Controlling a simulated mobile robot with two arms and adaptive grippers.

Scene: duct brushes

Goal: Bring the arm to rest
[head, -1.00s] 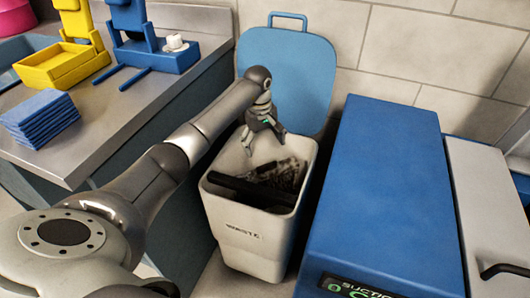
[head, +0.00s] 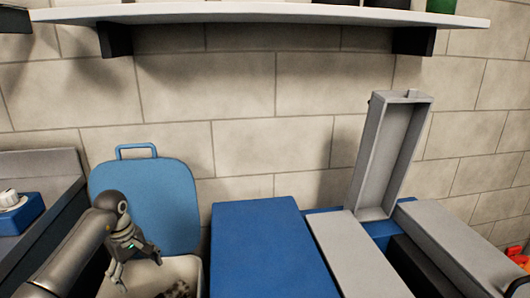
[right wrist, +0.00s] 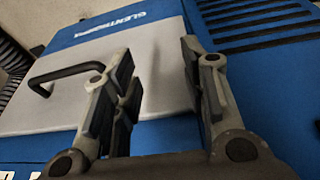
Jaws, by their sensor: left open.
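My left gripper (head: 140,272) is open and empty, with its fingers pointing down over the white waste bin (head: 185,268). The bin's blue lid (head: 150,195) stands open against the wall. Dark bristles of a brush (head: 178,289) show inside the bin at the bottom edge of the head view; the rest of it is cut off. My right gripper (right wrist: 162,75) shows in the right wrist view with its fingers apart and nothing between them. It is above a blue and pale grey machine surface (right wrist: 120,70) with a black handle.
A blue cabinet (head: 265,245) stands right of the bin. Farther right is a unit with an upright grey open tray-like part (head: 390,155). A wall shelf (head: 260,12) runs across the top. A counter (head: 40,170) stands at the left.

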